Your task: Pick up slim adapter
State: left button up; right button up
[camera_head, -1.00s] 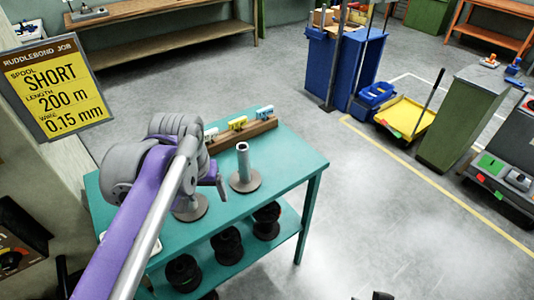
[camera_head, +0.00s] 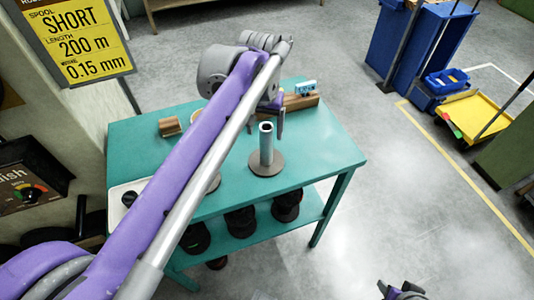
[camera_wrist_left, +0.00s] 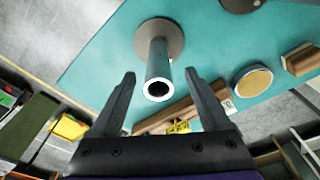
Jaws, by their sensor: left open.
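A slim grey tube on a round flat base, likely the slim adapter (camera_head: 266,148), stands upright on the teal table (camera_head: 325,150). It also shows in the left wrist view (camera_wrist_left: 157,72), its dark bore facing the camera. My left gripper (camera_head: 272,118) is over the table by the tube's top. In the left wrist view its open fingers (camera_wrist_left: 160,80) point to either side of the tube, with gaps on both sides. A second round base (camera_head: 213,183) is mostly hidden behind my left arm. A dark part at the bottom, likely my right gripper (camera_head: 402,291), is cut off.
A wooden rack (camera_head: 300,102) with small cards stands behind the tube. A wooden block (camera_head: 170,127) is at the table's left. A round tan-topped piece (camera_wrist_left: 252,80) shows in the wrist view. Dark spools (camera_head: 240,222) sit on the lower shelf.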

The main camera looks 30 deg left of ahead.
aim_at(266, 146)
pick_arm(q)
jog(key=f, duration=0.2)
jog(key=w+f, duration=0.1)
jog(key=f, duration=0.2)
jog(key=shift+w, duration=0.15)
grip_shut()
